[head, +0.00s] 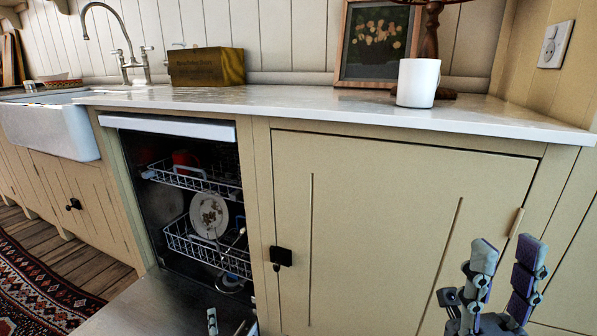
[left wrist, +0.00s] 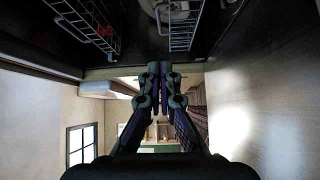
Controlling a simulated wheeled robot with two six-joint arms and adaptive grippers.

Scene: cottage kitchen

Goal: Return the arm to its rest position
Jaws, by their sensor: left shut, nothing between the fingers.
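My left gripper (left wrist: 160,76) shows in the left wrist view with its two fingers together and nothing between them. In the head view only its tip (head: 213,322) shows at the bottom edge, over the open dishwasher door (head: 150,305). My right gripper (head: 506,262) stands at the lower right of the head view, fingers upward and apart, empty, in front of the cream cabinet door (head: 375,225). Most of both arms is out of view.
The dishwasher is open, with an upper rack (head: 190,180) and a lower rack (head: 180,245) holding a plate (head: 209,214). On the counter (head: 300,103) stand a white mug (head: 418,82), a wooden box (head: 206,67) and a framed picture (head: 377,40). A sink (head: 48,128) is at left.

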